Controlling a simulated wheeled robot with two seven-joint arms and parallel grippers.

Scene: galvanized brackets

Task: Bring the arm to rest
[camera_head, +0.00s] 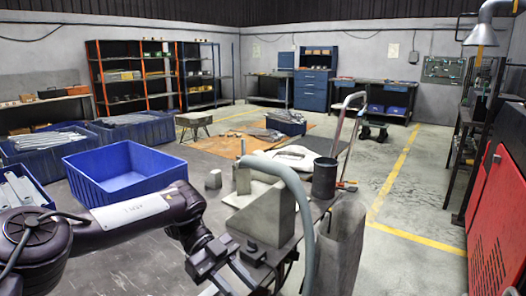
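My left arm comes in from the lower left and crosses the bottom of the head view. Its dark gripper (240,280) points down near the bottom edge, in front of a grey machine stand (262,215). The fingertips are low and partly lost against dark parts, so I cannot tell whether they are apart. I see nothing held. My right gripper is not in view. Grey metal brackets (22,190) lie in a blue bin at the left edge, partly hidden behind my arm.
An empty blue bin (125,180) stands behind my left arm. Blue bins of metal parts (40,140) stand farther left. A dark cylindrical container (324,178) is right of the machine. A red panel (497,215) stands at the right. Floor with yellow lines is open at centre right.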

